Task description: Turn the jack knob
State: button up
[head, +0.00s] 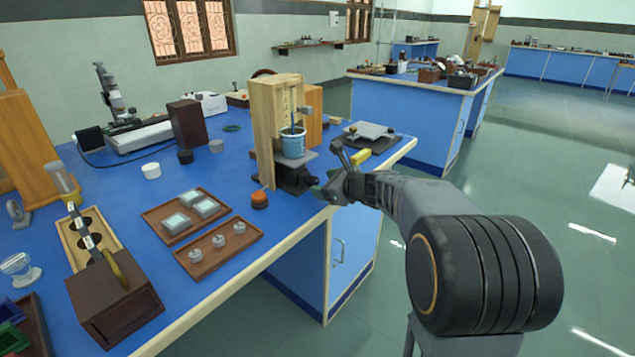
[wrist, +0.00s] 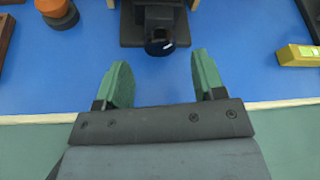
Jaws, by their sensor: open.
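The jack (head: 293,179) is a low black stand on the blue bench, with a grey top plate carrying a light-blue cup (head: 293,144). Its round dark jack knob (wrist: 160,46) faces me at the top middle of the wrist view. In the head view the knob is hard to make out beside my gripper. My gripper (head: 322,184) has green fingers and is at the bench's front edge. In the wrist view my gripper (wrist: 159,62) is open and empty. The knob lies just beyond the fingertips, roughly centred between them, and no contact shows.
A wooden stand (head: 276,120) rises behind the jack. An orange-topped knob (head: 260,199) stands to the left, and a yellow block (wrist: 298,55) lies to the right. Brown trays (head: 247,241) with small items sit farther left. The bench front edge (wrist: 40,118) runs beneath my fingers.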

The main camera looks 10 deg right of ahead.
aim_at(315, 183)
jog(key=p+v, duration=0.1)
jog(key=v, duration=0.8)
jog(key=shift+s+d+p, duration=0.2)
jog(key=shift+s+p, duration=0.15)
jog(key=shift+p, duration=0.05)
jog(key=shift+r, duration=0.15)
jog(key=w+a+f+m+b, duration=0.1)
jog(key=w+a, duration=0.1)
jog(key=w, duration=0.1)
jog(key=w+a+f+m+y+b, duration=0.1)
jog(key=w+a+f+b, duration=0.1)
jog(key=w, duration=0.2)
jog(key=w+a+f+m+g+b, duration=0.1)
jog(key=w+a+f, duration=0.1)
jog(key=w, duration=0.2)
jog(key=shift+y+b, duration=0.4)
jog(key=shift+c, duration=0.4)
